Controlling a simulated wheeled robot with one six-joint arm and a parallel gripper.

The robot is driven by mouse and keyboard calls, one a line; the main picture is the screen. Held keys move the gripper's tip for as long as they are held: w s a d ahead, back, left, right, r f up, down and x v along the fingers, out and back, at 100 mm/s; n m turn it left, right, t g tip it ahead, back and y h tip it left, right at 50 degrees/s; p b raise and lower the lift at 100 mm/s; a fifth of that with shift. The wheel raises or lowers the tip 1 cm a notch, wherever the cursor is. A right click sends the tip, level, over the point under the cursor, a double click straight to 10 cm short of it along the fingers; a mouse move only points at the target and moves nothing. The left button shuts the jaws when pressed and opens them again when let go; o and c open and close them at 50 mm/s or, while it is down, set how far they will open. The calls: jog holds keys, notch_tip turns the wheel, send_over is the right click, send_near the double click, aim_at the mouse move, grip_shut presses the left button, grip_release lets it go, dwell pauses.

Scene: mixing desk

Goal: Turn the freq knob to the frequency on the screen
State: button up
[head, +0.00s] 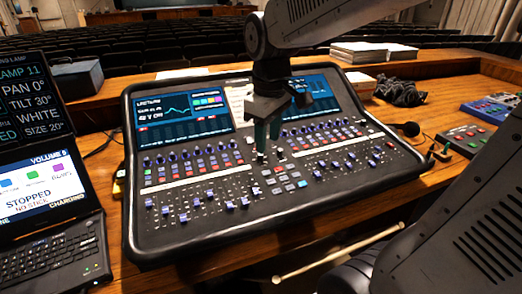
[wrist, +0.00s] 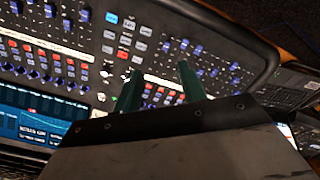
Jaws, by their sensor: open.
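The black mixing desk (head: 140,215) stands on the wooden table, with rows of small blue knobs, coloured buttons and faders. Its left screen (head: 182,107) shows a cyan curve and white text too small to read surely. Its right screen (head: 312,95) is partly behind my arm. My gripper (head: 266,142) points down over the middle of the desk, just above the controls, with green fingers. In the wrist view the fingers (wrist: 157,80) are apart, with control rows behind them and no object clearly between. Which knob is the freq knob I cannot tell; labels are too small.
A laptop (head: 45,215) reading "STOPPED" and a dark display (head: 35,95) stand at the left. Papers (head: 358,52), a black cable bundle (head: 400,92) and small coloured pedal boxes (head: 490,108) lie at the right. A drumstick-like rod (head: 320,260) is at the front edge.

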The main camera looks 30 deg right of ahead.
aim_at(260, 156)
jog(key=w+d+f+n, duration=0.1)
jog(key=w+d+f, duration=0.1)
jog(key=w, duration=0.2)
jog(key=w+d+f+n, duration=0.1)
jog(key=w+d+f, duration=0.1)
jog(key=w, duration=0.3)
jog(key=w+d+f+n, duration=0.2)
jog(key=w, duration=0.2)
jog(key=shift+w+d+f, duration=0.25)
jog(key=shift+d+f, duration=0.1)
jog(key=shift+w+d+f, duration=0.2)
jog(key=shift+f, duration=0.4)
notch_tip(260, 156, down, 7)
jog(key=shift+w+r, duration=0.1)
grip_shut()
